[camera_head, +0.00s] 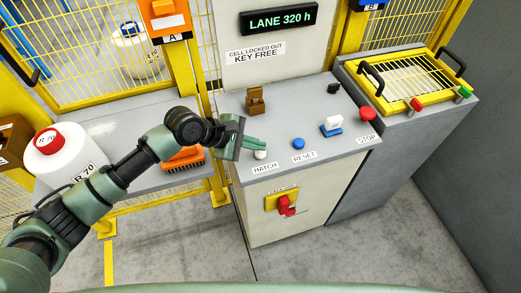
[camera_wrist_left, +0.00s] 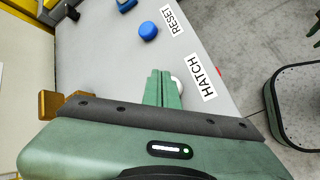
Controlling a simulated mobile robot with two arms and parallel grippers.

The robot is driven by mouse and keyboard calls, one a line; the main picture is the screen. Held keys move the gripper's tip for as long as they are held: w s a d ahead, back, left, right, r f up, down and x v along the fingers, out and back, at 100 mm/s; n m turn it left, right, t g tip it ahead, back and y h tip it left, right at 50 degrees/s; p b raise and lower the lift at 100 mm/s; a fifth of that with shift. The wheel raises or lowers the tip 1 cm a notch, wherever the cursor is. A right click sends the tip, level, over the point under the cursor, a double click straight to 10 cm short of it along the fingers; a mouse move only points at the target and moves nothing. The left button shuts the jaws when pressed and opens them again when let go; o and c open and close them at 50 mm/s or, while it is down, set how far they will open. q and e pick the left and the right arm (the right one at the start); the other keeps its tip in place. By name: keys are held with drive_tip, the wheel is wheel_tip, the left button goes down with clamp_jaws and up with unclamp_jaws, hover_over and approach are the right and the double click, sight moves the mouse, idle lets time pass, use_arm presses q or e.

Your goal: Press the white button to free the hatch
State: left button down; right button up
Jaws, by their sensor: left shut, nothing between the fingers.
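The white button (camera_head: 260,155) sits on the grey console top above the HATCH label (camera_head: 264,168). In the left wrist view the white button (camera_wrist_left: 176,84) is partly hidden behind my fingers. My left gripper (camera_head: 263,146) is shut and empty, with its green fingertips right over or beside the button. I cannot tell whether they touch it. In the left wrist view the shut fingers (camera_wrist_left: 162,76) lie just beside the button. A yellow-framed mesh lid (camera_head: 436,55) with black handles lies closed on the grey unit at the right.
A blue button (camera_head: 298,144) by RESET, a blue-and-white switch (camera_head: 332,126) and a red STOP button (camera_head: 367,114) stand further right. A brass-coloured block (camera_head: 256,99) stands behind my gripper. A white bobbin (camera_head: 56,155) and orange brush (camera_head: 184,158) are left.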

sight(257, 154)
use_arm(q)
drive_tip(key=shift+f, duration=0.15)
drive_tip(key=shift+f, duration=0.6)
idle(0.7)
drive_tip(key=shift+r, duration=0.1)
drive_tip(key=shift+r+p, duration=0.9)
drive_tip(key=shift+p, duration=0.55)
wheel_tip(257, 154, up, 5)
drive_tip(key=p, duration=0.6)
idle(0.3)
